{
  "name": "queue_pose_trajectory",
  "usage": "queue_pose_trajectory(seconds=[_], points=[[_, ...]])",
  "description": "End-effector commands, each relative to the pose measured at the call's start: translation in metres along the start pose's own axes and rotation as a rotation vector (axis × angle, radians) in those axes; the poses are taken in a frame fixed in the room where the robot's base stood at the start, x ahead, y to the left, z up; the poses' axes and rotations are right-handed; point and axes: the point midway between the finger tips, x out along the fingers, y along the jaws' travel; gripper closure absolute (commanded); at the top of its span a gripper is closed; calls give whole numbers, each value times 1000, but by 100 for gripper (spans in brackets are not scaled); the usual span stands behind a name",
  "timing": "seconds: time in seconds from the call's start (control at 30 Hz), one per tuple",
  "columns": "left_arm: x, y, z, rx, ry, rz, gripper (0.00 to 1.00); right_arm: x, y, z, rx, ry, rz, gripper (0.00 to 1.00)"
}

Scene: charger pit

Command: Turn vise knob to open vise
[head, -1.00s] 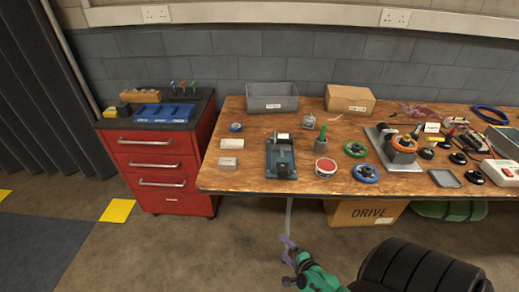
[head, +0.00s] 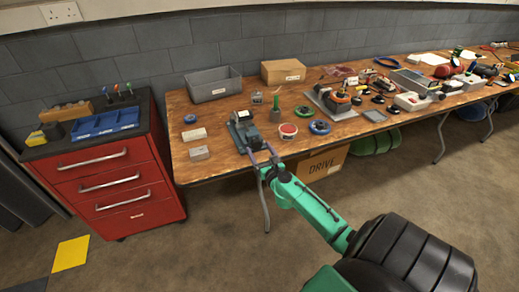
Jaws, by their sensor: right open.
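The blue-grey vise (head: 242,130) stands near the front edge of the wooden workbench, left of centre. A small pale piece shows at the top of the vise, at its far end. The vise's dark knob end faces the bench front, close to my right gripper; the knob is too small to make out clearly. My right gripper (head: 260,154) comes in from below on its green arm. Its two fingers are apart, at the bench's front edge just at the near end of the vise. I cannot tell whether they touch the knob. My left gripper is out of view.
Pale blocks (head: 199,153) lie left of the vise on the workbench (head: 222,171). A red-and-white round tin (head: 288,131) and a blue ring-shaped wheel (head: 319,127) lie to its right. A grey bin (head: 213,86) is behind. A red drawer cabinet (head: 112,184) stands left.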

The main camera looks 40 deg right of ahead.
Motion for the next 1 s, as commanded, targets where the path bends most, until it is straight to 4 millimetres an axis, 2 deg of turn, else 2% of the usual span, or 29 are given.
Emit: queue_pose_trajectory(seconds=[0.1, 0.3, 0.37, 0.4, 0.53, 1.0], points=[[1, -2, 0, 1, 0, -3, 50, 8, 0, 0, 0, 0, 0, 16], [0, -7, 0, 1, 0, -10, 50, 8, 0, 0, -1, 0, 0, 16], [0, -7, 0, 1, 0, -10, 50, 8, 0, 0, -1, 0, 0, 36], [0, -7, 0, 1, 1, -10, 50, 8, 0, 0, -1, 0, 0, 51], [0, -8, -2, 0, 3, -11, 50, 8, 0, 0, -1, 0, 0, 100], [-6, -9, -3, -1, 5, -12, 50, 7, 0, 1, -92, 1, -2, 100]])
